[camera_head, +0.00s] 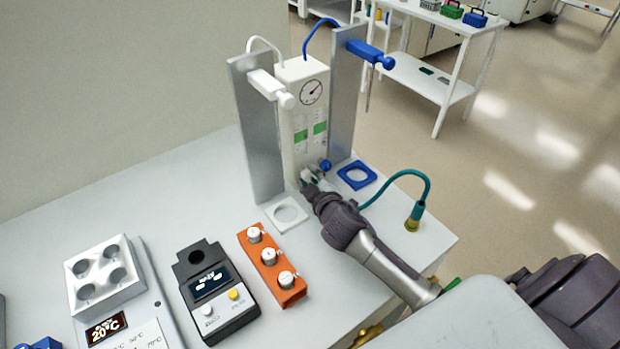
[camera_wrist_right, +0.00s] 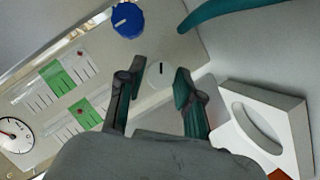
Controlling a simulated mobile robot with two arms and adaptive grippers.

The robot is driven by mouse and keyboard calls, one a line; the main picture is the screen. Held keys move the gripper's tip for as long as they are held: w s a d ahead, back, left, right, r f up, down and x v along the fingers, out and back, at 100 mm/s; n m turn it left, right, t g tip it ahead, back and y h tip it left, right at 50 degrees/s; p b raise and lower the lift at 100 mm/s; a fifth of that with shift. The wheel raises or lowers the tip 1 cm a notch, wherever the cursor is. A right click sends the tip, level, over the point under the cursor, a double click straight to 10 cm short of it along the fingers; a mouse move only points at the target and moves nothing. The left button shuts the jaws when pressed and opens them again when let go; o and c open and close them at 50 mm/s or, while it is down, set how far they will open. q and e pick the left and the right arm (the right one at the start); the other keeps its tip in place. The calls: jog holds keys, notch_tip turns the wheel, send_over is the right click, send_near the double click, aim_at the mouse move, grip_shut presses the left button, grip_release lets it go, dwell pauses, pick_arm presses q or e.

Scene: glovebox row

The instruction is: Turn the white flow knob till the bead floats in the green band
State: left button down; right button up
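The white flow knob (camera_wrist_right: 160,71) sits low on the cream panel, its dark mark upright in the right wrist view. My right gripper (camera_wrist_right: 159,75) has a finger on each side of it and looks shut on it; contact is hard to see. In the head view my right gripper (camera_head: 312,178) is at the panel's foot and hides this knob. Two flow scales have green bands (camera_wrist_right: 87,117) (camera_head: 319,129). On the scale nearer the white knob, a small red bead (camera_wrist_right: 80,110) appears at the green band. My left gripper is out of view.
The blue knob (camera_wrist_right: 127,20) is close beside my right fingers. A teal hose (camera_head: 415,173) curves right of the panel. A white ring holder (camera_head: 277,224) and a blue one (camera_head: 370,174) flank it. An orange block (camera_head: 262,272) stands in front.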

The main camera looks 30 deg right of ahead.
jog(key=shift+o, duration=1.2)
jog(key=shift+s, duration=0.1)
jog(key=v, duration=1.2)
jog(key=shift+f, duration=0.15)
